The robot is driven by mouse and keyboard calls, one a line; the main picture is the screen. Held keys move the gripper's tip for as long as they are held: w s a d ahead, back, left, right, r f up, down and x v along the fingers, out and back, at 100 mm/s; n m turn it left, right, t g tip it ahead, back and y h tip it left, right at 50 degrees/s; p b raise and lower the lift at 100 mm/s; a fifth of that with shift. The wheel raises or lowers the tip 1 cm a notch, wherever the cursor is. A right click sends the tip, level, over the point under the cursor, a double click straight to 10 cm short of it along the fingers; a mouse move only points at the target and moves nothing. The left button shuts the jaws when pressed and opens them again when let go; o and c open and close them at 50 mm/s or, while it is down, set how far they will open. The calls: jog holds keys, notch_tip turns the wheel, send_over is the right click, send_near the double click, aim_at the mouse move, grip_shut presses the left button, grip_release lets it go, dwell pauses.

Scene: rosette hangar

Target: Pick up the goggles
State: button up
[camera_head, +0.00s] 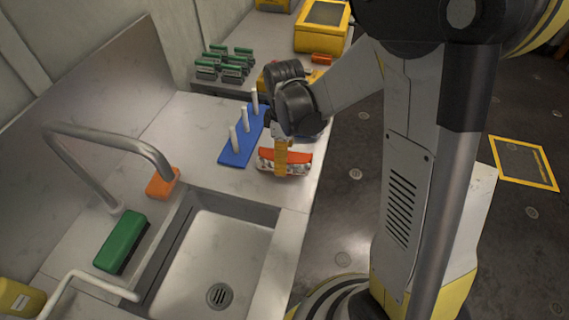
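An orange-red object with a pale speckled lower part (300,162) lies on the counter near its right edge, behind the sink. It may be the goggles, but it is small and partly covered, so I cannot be sure. My gripper (281,158) points down at it, with a yellow-orange finger in front of its middle. I cannot see the other finger clearly. I cannot tell whether the fingers touch the object or are closed around it.
A blue board with white pegs (238,152) stands just left of my gripper. The sink (222,262), faucet (110,142), orange block (162,183) and green block (121,242) are nearer. Green-topped items (232,62) and a yellow case (323,25) are behind. Floor lies right.

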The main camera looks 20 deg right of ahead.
jog(key=shift+f, duration=0.6)
jog(key=c, duration=1.3)
